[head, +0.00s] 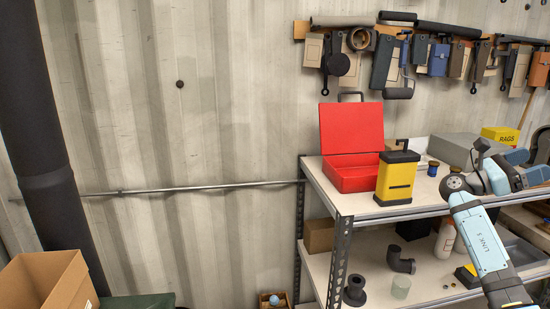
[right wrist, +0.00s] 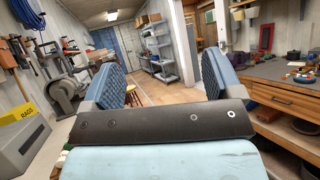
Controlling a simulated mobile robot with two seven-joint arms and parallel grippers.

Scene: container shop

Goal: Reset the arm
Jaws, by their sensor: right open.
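My right arm (head: 482,240) rises from the bottom right of the head view and bends at a grey joint above the shelf's right side. My right gripper (head: 530,152) is at the right edge of the head view, partly cut off. In the right wrist view my right gripper (right wrist: 162,82) shows its two blue ridged fingers wide apart with nothing between them. The gripper points out over the open floor of the room. My left gripper is not in view.
A metal shelf (head: 415,210) holds an open red toolbox (head: 352,150), a yellow-black canister (head: 397,178) and a grey box (head: 458,148) with a yellow RAGS box (head: 500,135). A cardboard box (head: 45,280) stands lower left. A wooden workbench (right wrist: 285,95) lies right in the wrist view.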

